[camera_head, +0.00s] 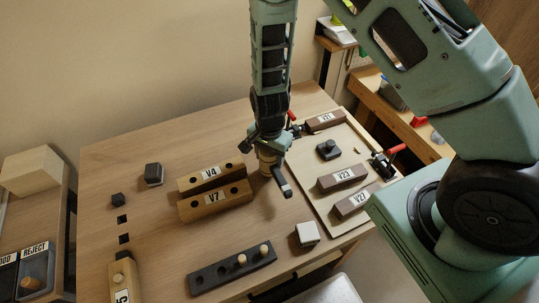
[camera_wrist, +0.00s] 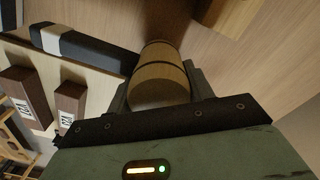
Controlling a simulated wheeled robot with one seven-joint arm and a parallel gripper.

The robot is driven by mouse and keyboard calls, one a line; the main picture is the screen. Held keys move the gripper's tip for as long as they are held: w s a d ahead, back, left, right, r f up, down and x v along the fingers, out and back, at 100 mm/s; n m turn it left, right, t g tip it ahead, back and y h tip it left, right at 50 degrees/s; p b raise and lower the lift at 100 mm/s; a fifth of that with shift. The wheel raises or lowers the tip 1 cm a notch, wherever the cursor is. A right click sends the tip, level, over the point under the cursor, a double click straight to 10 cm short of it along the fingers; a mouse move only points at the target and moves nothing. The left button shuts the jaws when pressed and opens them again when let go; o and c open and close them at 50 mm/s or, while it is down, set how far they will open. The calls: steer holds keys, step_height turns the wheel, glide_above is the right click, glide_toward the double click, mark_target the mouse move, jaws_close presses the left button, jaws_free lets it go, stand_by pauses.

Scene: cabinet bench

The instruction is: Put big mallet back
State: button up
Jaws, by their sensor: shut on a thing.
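My gripper (camera_head: 270,160) is over the right middle of the bench, pointing down. In the wrist view its fingers (camera_wrist: 165,90) are shut on the big mallet, whose wooden barrel-shaped head (camera_wrist: 160,75) has thin dark bands. A black bar with a pale band (camera_wrist: 85,46), seemingly the mallet's handle, sticks out to the left of the head. In the head view this dark handle (camera_head: 281,180) slants down and right below my gripper. I cannot tell whether the mallet touches the bench.
Wooden blocks V4 (camera_head: 212,174) and V7 (camera_head: 215,200) lie just left of my gripper. A pale board (camera_head: 325,209) with brown labelled blocks and red-handled clamps is right. A dark peg rack (camera_head: 210,281) and white cube (camera_head: 307,234) are in front. A REJECT bin (camera_head: 39,257) stands far left.

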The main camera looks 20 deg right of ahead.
steer(key=shift+f+b, duration=0.5)
steer(key=shift+f, duration=0.35)
stand_by(0.8)
steer(key=o, duration=1.5)
steer(key=shift+r+p, duration=2.95)
steer(key=shift+r, duration=0.6)
